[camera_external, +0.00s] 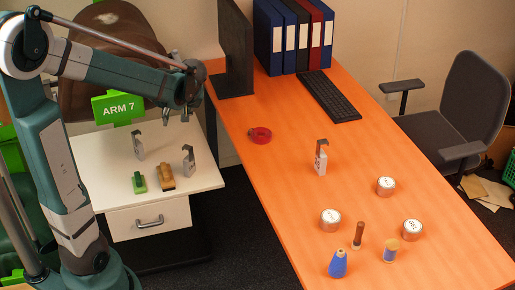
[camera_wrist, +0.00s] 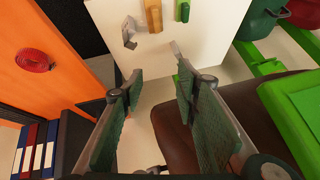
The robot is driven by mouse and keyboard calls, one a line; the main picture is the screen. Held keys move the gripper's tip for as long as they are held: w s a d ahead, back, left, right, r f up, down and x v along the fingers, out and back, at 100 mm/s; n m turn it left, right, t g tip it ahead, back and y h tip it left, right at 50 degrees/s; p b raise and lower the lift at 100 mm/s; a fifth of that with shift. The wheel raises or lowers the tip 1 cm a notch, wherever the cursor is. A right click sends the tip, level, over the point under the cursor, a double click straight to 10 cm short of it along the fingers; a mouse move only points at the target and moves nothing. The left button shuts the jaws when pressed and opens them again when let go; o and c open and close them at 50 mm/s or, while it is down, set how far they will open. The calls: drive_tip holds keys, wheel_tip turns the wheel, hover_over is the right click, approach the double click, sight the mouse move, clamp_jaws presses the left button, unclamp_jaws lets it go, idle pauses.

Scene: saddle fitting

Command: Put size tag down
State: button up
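No object is labelled as the size tag clearly enough to read. Several upright grey hooked pieces look alike. One grey hooked piece with dark markings (camera_external: 320,163) stands on the orange desk. A second hooked piece (camera_external: 138,147) and a third hooked piece (camera_external: 188,162) stand on the white cabinet top. In the wrist view, two hooked pieces show on the cabinet, one at left (camera_wrist: 129,32) and one nearer the fingers (camera_wrist: 177,50). My gripper (camera_wrist: 160,80) is open with nothing between its fingers. It is above the back of the cabinet, apart from these pieces.
The white cabinet top (camera_external: 105,165) also holds a green block (camera_external: 138,183) and a wooden-backed brush (camera_external: 167,178). A green ARM 7 sign (camera_external: 118,108) stands behind. The orange desk (camera_external: 270,185) carries red tape (camera_external: 260,135), tins and a blue bottle (camera_external: 338,264). A brown saddle (camera_wrist: 180,130) lies close below my gripper.

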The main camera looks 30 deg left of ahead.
drive_tip(key=s+d+r+m+t+h, duration=0.1)
drive_tip(key=s+d, duration=0.4)
drive_tip(key=s, duration=0.5)
drive_tip(key=s+d+r+m+t+h, duration=0.2)
drive_tip(key=s+d+m+h, duration=0.3)
drive_tip(key=s, duration=0.5)
drive_tip(key=shift+d+r+m+t, duration=0.25)
drive_tip(key=shift+r+m+t, duration=0.05)
drive_tip(key=shift+r+m, duration=0.3)
idle(5.4)
